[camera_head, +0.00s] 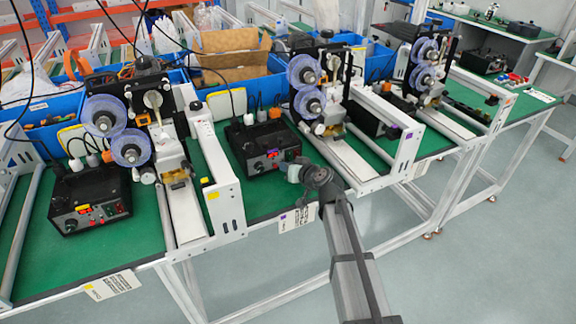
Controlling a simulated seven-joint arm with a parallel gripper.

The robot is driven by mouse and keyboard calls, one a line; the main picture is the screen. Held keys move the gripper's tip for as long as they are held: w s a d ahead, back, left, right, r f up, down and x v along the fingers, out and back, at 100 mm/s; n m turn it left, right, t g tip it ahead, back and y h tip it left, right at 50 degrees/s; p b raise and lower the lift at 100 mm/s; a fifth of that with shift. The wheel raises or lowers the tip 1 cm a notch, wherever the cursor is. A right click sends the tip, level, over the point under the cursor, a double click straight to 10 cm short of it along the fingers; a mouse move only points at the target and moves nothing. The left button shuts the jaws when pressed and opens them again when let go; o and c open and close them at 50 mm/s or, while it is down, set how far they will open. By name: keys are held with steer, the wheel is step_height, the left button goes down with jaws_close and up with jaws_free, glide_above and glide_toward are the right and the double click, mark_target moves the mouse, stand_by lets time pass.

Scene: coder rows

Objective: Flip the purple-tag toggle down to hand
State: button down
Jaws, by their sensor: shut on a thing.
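The purple-tag station is the middle one. A purple square (409,135) is on its white side panel, and a card with a purple mark (298,218) hangs at the table edge. Its black control box (262,150) has a lit red display and knobs on the front. My gripper (291,172) is at the right end of the box's front, low and close against it. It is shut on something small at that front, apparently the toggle. The fingertips and the toggle itself are too small and hidden to make out, so the toggle's position cannot be told.
To the left stands a similar station with a yellow tag (208,182) and its own black control box (90,205). Blue spools (305,85) and the coder machine rise behind my gripper. White side panels (222,170) flank the middle box. The floor aisle at right is clear.

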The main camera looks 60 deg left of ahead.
steer(key=shift+f+y, duration=0.3)
steer(key=shift+y, duration=0.5)
steer(key=c, duration=1.2)
jaws_free()
steer(key=shift+d, duration=0.1)
steer(key=v, duration=1.3)
steer(key=shift+w+d, duration=0.1)
steer(key=shift+d, duration=0.15)
